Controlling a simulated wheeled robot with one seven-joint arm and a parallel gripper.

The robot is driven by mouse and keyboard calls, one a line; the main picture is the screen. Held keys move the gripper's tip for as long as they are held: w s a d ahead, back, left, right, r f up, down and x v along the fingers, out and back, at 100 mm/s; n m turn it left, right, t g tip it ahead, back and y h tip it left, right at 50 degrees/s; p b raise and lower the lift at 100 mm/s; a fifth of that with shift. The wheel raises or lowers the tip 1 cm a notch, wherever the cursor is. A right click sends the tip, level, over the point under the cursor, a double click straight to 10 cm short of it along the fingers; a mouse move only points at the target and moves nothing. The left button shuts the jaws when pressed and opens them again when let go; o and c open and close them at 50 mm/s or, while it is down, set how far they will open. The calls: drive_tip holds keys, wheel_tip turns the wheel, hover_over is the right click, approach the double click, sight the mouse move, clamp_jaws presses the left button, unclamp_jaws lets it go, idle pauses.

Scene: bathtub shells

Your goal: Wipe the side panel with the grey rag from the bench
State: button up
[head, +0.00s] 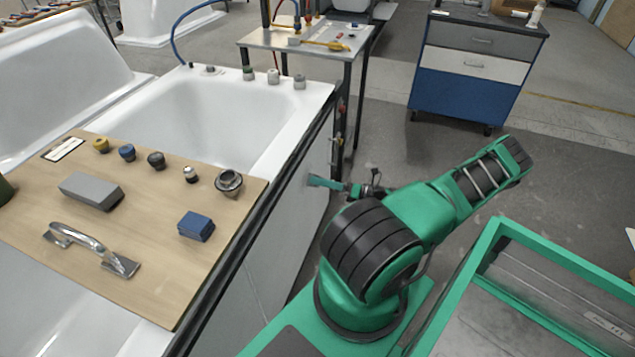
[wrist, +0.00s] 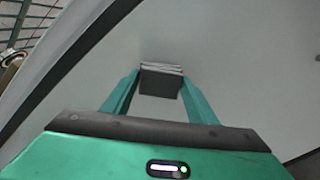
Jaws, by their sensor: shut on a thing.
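The side panel (head: 272,245) is the pale, upright face of the near white bathtub, below its dark-edged rim. It fills most of the wrist view (wrist: 245,65) as a smooth light-grey surface. My gripper (head: 318,182) is reached out low beside the panel. In the wrist view its green fingers (wrist: 160,78) are shut on the grey rag (wrist: 160,84), a folded, layered piece with a dark front. The rag's far edge is at or very near the panel; I cannot tell if it touches. In the head view the rag cannot be made out.
A wooden board (head: 150,285) lies across the tub with a grey block (head: 91,190), a blue block (head: 196,226), a metal handle (head: 92,249) and several fittings. A metal-topped bench (head: 310,38) and a drawer cabinet (head: 470,70) stand behind. Floor between is clear.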

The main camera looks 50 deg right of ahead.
drive_tip(key=shift+v, duration=2.45)
drive_tip(key=shift+s, duration=0.1)
drive_tip(key=shift+v, duration=1.4)
